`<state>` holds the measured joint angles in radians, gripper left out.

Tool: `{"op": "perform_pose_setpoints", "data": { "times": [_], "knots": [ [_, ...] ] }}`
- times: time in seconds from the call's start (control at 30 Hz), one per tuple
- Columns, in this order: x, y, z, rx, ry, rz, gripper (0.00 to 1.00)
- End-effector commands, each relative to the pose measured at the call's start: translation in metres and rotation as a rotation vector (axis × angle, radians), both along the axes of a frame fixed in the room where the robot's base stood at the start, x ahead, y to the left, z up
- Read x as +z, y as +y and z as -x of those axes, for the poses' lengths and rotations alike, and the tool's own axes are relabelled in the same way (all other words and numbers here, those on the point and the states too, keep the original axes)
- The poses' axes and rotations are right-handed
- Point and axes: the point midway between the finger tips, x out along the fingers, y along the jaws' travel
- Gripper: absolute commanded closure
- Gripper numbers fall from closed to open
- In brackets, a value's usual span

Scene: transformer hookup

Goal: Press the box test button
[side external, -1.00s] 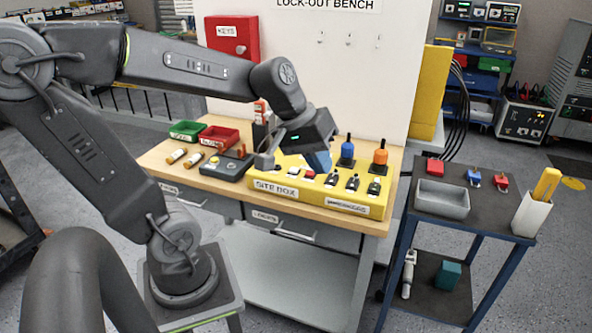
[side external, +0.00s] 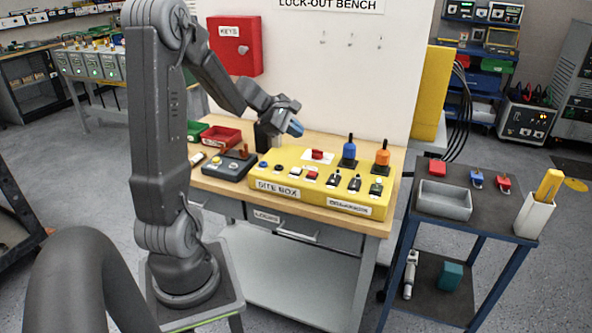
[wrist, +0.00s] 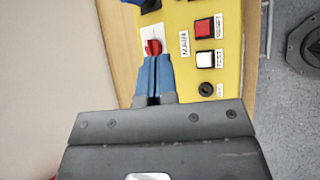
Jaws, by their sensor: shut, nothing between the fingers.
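The yellow site box (side external: 335,200) sits on the wooden bench top. Its white square button, labelled TEST, (wrist: 204,60) is beside a red square button (wrist: 203,28) on the box face. The white button also shows in the side view (side external: 295,172). A red knob (wrist: 153,47) on a white plate is beside the MAIN label. My gripper (side external: 297,128) is raised above the back left of the box, clear of its buttons. In the wrist view its blue fingers (wrist: 153,78) are together and empty, pointing towards the red knob, with the white button to their right.
Blue (side external: 348,154) and orange (side external: 382,157) upright connectors stand at the box's back right. A dark control unit (side external: 230,165) and a red bin (side external: 221,135) are on the left. The white back panel rises behind. A side cart (side external: 420,228) stands at right.

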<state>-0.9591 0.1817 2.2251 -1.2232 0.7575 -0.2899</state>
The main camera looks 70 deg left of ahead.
Motion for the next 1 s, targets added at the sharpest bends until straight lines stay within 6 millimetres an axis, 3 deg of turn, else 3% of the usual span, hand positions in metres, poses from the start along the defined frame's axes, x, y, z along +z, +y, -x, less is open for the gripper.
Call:
{"op": "perform_pose_setpoints", "data": {
  "times": [0.37,0.8,1.0],
  "knots": [
    [-0.009,-0.001,-0.001,-0.005,0.001,0.000,1.00],
    [-0.067,-0.002,0.000,-0.005,0.003,0.000,1.00],
    [-0.083,-0.001,-0.001,-0.005,0.001,-0.001,1.00]
  ]
}}
